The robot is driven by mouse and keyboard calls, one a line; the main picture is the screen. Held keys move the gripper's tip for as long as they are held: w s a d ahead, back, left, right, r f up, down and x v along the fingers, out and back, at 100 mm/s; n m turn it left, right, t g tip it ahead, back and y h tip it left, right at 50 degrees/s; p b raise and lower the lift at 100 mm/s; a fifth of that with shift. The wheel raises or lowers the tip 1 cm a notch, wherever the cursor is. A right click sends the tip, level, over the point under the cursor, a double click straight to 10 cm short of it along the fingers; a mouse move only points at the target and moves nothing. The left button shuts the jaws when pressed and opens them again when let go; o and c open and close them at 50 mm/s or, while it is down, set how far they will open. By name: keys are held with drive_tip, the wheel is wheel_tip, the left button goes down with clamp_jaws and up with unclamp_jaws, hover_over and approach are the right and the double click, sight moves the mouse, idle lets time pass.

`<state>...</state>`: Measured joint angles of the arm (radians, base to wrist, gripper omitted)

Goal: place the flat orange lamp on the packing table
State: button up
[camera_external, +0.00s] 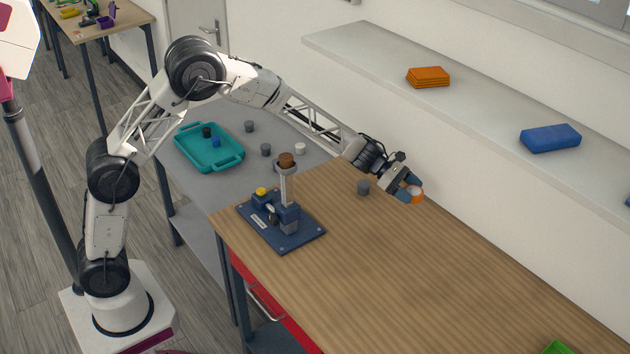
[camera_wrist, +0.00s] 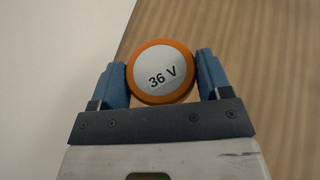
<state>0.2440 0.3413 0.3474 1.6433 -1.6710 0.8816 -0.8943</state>
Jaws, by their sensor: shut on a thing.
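My gripper (camera_external: 410,189) is shut on a round orange-rimmed lamp (camera_external: 417,197) with a white face. In the wrist view the lamp (camera_wrist: 160,65) sits between the two blue fingers, its face marked "36 V". It is held above the far edge of a wood-topped table (camera_external: 400,260), near the wall. A grey-topped table (camera_external: 225,190) stands to the left of it, and another wood-topped table (camera_external: 125,15) is at the far upper left. No label shows which one is the packing table.
A blue fixture with a post (camera_external: 285,220) stands on the wood top's left end. A teal tray (camera_external: 228,165) and several small cylinders are on the grey table. A wall shelf (camera_external: 480,95) runs behind. The wood top's middle is clear.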

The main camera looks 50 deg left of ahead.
sight(409, 188)
drive_tip(key=r, duration=0.5)
drive_tip(key=shift+a+r, duration=0.15)
drive_tip(key=shift+a, duration=0.2)
drive_tip(key=s+a+r+n+t+y, duration=0.1)
drive_tip(key=s+a, duration=0.2)
drive_tip(key=a, duration=0.7)
drive_tip(key=s+a+r+n+t, duration=0.1)
drive_tip(key=s+a, duration=0.1)
drive_tip(key=a, duration=0.8)
drive_tip(key=s+a+r+n+t+y, duration=0.1)
drive_tip(key=s+a+n+t+y, duration=0.25)
drive_tip(key=s+a, duration=2.4)
drive_tip(key=s+a+f+n+t+y, duration=0.1)
drive_tip(key=s+a+f+n+y, duration=0.15)
drive_tip(key=s, duration=0.65)
drive_tip(key=s+a+f+n+t+y, duration=0.15)
drive_tip(key=s+a, duration=0.25)
drive_tip(key=s, duration=0.5)
wheel_tip(409, 188, down, 21)
drive_tip(key=shift+h, duration=0.45)
